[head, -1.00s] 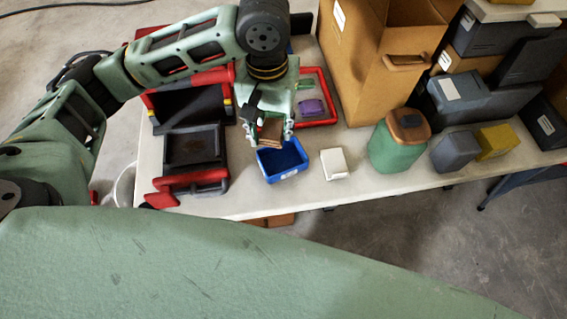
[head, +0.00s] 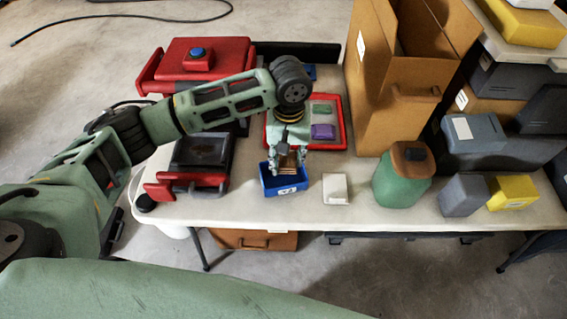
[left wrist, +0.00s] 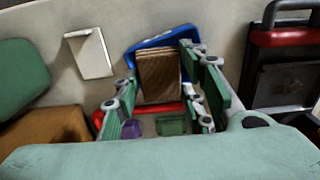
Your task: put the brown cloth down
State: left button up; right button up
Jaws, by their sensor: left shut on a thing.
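My left gripper (head: 287,164) is shut on the brown cloth (head: 290,158), a small folded brown piece between its fingers. The cloth is held over the small blue bin (head: 284,190) near the table's front edge. In the left wrist view the brown cloth (left wrist: 158,75) sits between the green finger pads, with the blue bin (left wrist: 148,42) around and behind it. I cannot tell whether the cloth touches the bin. My right gripper is in neither view.
A white block (head: 335,189) stands right of the bin. Behind is a red tray (head: 341,125) with purple and green pieces. Left are black tanks with red handles (head: 186,190). A green jug (head: 402,178) and cardboard box (head: 415,88) stand right. Bare tabletop shows along the front.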

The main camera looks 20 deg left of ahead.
aim_at(284, 163)
pick_arm(q)
jog(key=shift+w+a+f, duration=0.4)
jog(key=shift+a+f, duration=0.05)
jog(key=shift+a, duration=0.1)
notch_tip(284, 163, down, 3)
jog(key=shift+f+p, duration=0.1)
jog(key=shift+p, duration=0.2)
jog(key=shift+f, duration=0.45)
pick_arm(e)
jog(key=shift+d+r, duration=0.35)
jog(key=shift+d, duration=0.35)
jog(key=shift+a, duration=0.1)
pick_arm(q)
jog(key=shift+f, duration=0.55)
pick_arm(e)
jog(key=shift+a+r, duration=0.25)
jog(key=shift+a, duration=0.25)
